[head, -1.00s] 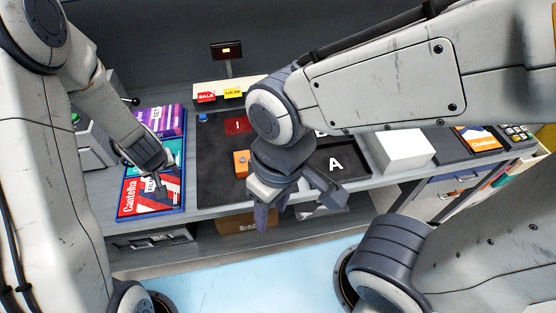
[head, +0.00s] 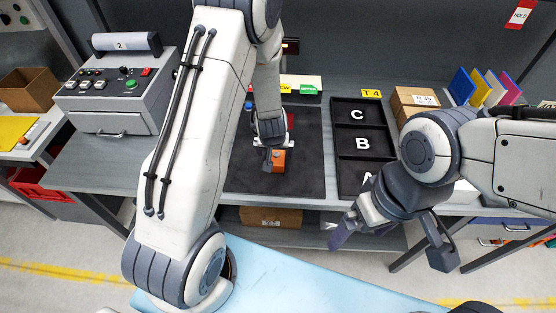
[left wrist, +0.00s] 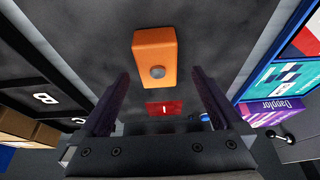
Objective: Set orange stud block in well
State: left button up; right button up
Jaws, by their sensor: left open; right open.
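The orange block (head: 278,161) lies on a dark mat (head: 300,180), just beyond the tips of my left gripper (head: 267,152), which partly covers it in the head view. In the left wrist view the block (left wrist: 155,48) shows a round grey stud and sits ahead of the open, empty jaws of my left gripper (left wrist: 160,85). A black tray (head: 334,160) right of the mat has wells lettered C, B and A; the A well is partly hidden by my right gripper (head: 395,245). My right gripper is open and empty in front of the counter.
A red panel (left wrist: 165,108) lies on the mat. A cardboard box (head: 414,98) stands right of the tray. A grey control machine (head: 115,95) stands at the left. Coloured boxes (left wrist: 275,88) lie beside the mat. The mat's front right is clear.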

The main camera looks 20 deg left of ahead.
aim_at(277, 155)
pick_arm(q)
jog(key=shift+d+p+x, duration=0.1)
jog(key=shift+p+x, duration=0.05)
jog(key=shift+x, duration=1)
jog(key=shift+d+p+x, duration=0.15)
jog(key=shift+x, duration=1)
jog(key=shift+w, duration=0.1)
grip_shut()
jog(key=shift+r, duration=0.15)
